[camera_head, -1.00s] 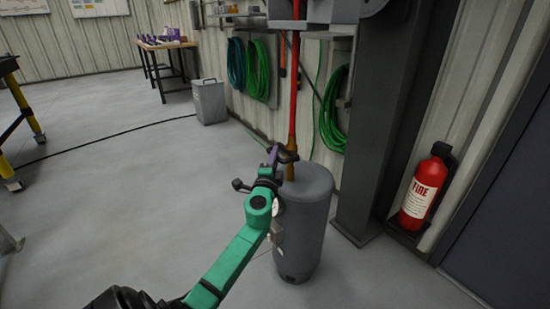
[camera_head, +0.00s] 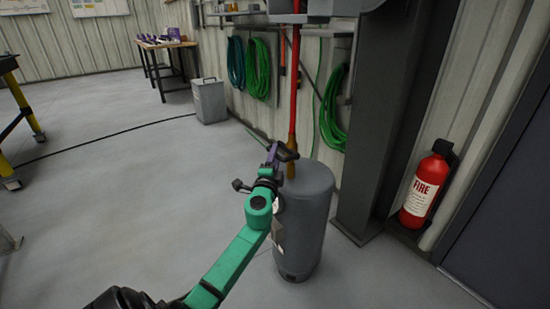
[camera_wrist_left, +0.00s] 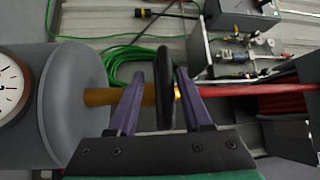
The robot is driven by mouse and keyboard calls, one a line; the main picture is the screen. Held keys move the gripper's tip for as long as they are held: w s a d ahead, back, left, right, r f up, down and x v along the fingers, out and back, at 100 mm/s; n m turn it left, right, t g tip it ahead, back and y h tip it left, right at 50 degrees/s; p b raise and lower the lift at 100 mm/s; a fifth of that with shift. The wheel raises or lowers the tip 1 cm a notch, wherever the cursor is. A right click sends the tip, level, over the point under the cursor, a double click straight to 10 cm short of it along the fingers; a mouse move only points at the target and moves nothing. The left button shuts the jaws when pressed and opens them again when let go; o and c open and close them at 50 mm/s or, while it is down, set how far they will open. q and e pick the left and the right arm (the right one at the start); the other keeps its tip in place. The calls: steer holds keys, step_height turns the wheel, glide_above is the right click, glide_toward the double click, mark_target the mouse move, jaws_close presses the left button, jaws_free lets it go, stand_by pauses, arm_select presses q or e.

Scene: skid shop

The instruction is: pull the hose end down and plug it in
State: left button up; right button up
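A red hose (camera_head: 295,85) hangs down from the reel housing at the top of the head view. It ends in a brown-orange fitting (camera_head: 291,168) at the top of a grey tank (camera_head: 304,225). In the left wrist view the fitting (camera_wrist_left: 100,97) reaches the tank top (camera_wrist_left: 75,95); I cannot tell whether it is seated. My left gripper (camera_head: 273,152) is beside the hose, above the tank. Its purple fingers (camera_wrist_left: 158,90) stand apart on either side of a black loop-shaped part (camera_wrist_left: 163,85), with a gap visible. My right gripper is out of view.
A dark steel column (camera_head: 385,120) stands right of the tank, then a red fire extinguisher (camera_head: 426,188). Green hoses (camera_head: 334,110) hang on the wall behind. A grey bin (camera_head: 209,101) stands farther back.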

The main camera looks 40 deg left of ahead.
arm_select(q)
steer(key=shift+s, duration=0.1)
steer(key=shift+s+d+f, duration=0.1)
steer(key=shift+s+d, duration=0.15)
steer(key=shift+s, duration=0.05)
steer(key=b+v, duration=0.1)
steer(key=v, duration=1.2)
steer(key=shift+s, duration=0.3)
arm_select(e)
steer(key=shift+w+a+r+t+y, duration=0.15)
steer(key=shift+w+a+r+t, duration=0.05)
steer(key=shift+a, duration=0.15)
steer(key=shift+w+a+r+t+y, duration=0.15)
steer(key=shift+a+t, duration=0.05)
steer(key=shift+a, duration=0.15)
arm_select(q)
steer(key=shift+f, duration=0.1)
